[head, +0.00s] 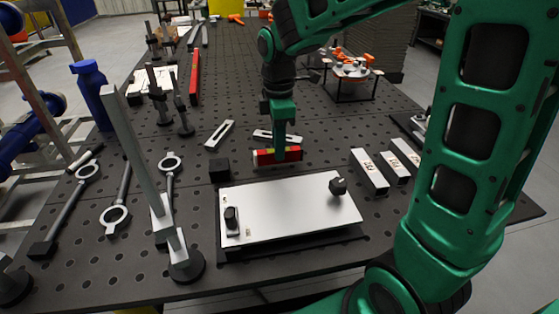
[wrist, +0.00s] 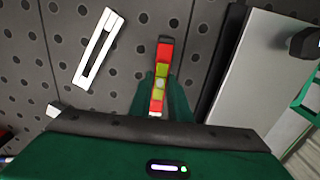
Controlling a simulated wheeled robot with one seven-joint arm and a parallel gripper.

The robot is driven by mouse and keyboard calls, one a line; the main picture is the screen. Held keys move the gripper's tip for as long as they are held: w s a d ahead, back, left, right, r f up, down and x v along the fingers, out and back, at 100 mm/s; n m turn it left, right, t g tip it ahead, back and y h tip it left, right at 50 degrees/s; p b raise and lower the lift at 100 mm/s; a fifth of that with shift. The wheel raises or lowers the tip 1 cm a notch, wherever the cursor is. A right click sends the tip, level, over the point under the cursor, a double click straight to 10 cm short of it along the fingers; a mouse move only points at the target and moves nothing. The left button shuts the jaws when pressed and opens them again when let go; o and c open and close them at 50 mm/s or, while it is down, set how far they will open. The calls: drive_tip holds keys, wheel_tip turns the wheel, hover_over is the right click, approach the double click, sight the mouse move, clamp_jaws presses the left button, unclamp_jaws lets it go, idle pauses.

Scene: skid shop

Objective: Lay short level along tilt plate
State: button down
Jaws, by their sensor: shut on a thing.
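The short level (head: 264,157) is a small red bar with yellow-green parts. My gripper (head: 280,146) is shut on it and holds it just behind the far edge of the tilt plate. In the wrist view the level (wrist: 165,52) points away between my green fingers. The tilt plate (head: 290,210) is a pale flat rectangle on a dark base, with a black knob (head: 231,217) at its near left and another (head: 338,186) at its right. The level is off the plate; I cannot tell whether it touches the table. The plate's edge (wrist: 250,85) shows right of my gripper in the wrist view.
Slotted metal bars (head: 219,134) lie behind the plate. A black block (head: 219,170) sits at its far left corner. A tall upright post (head: 130,145) stands left. Several pale blocks (head: 369,172) stand right. The plate's middle is bare.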

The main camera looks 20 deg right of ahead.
drive_tip(key=shift+r, duration=2.35)
